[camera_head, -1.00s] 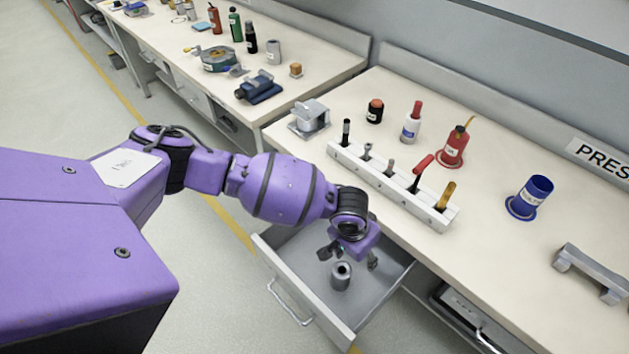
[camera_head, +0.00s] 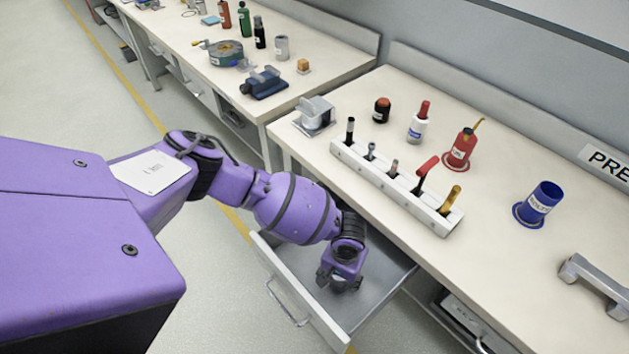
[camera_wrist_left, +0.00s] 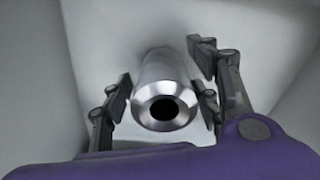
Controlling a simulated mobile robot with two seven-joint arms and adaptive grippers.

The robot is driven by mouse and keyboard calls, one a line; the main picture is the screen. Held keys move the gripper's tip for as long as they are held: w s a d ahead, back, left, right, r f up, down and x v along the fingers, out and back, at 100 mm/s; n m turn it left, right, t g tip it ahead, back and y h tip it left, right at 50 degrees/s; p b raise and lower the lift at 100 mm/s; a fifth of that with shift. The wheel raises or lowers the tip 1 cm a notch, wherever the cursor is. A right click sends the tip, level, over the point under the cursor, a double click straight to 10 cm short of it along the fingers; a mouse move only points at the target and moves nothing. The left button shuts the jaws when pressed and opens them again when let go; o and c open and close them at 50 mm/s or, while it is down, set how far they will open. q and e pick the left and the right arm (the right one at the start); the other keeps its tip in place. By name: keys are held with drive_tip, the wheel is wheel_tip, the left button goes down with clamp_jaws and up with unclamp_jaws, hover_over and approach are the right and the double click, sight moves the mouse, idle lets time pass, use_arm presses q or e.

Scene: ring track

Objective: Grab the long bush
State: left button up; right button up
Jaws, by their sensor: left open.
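The long bush is a grey metal cylinder with a dark central hole. In the left wrist view the long bush (camera_wrist_left: 165,95) stands in the middle, between the spread fingers of my left gripper (camera_wrist_left: 162,100). The fingers are open, with a visible gap on the left side; on the right the finger pad lies close to the bush, and I cannot tell whether it touches. In the head view my left gripper (camera_head: 338,280) points down inside the open drawer (camera_head: 380,275) and hides the bush. My right gripper is not in view.
The drawer walls surround my gripper, with a handle (camera_head: 288,305) at the front. Above it, the bench carries a white tool rack (camera_head: 385,180), a red oil can (camera_head: 461,150), a blue cup (camera_head: 540,203) and a grey handle-shaped part (camera_head: 595,285).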

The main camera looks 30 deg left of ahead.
use_arm(q)
drive_tip(key=shift+w+d+r, duration=0.1)
drive_tip(key=shift+w, duration=0.05)
drive_tip(key=c, duration=1.3)
drive_tip(key=shift+c, duration=0.2)
